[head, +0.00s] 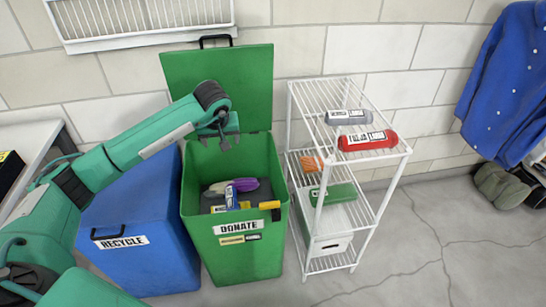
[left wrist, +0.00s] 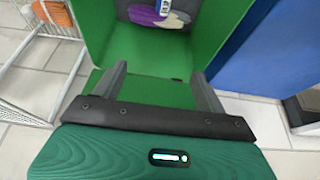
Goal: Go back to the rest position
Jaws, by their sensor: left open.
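My left gripper (head: 222,140) is open and empty above the rear of the open green DONATE bin (head: 247,250), in front of its raised lid (head: 219,85). In the left wrist view, the two fingers of my left gripper (left wrist: 160,85) stand wide apart with nothing between them. Several items lie in the bin, among them a purple item (head: 246,184) that also shows in the left wrist view (left wrist: 145,14). My right gripper is in neither view.
A closed blue RECYCLE bin (head: 140,265) stands left of the green bin. A white wire shelf (head: 303,101) on the right holds a grey roll (head: 348,117), a red roll (head: 367,141) and a green item (head: 334,194). A blue shirt (head: 510,80) hangs at far right. Floor at lower right is clear.

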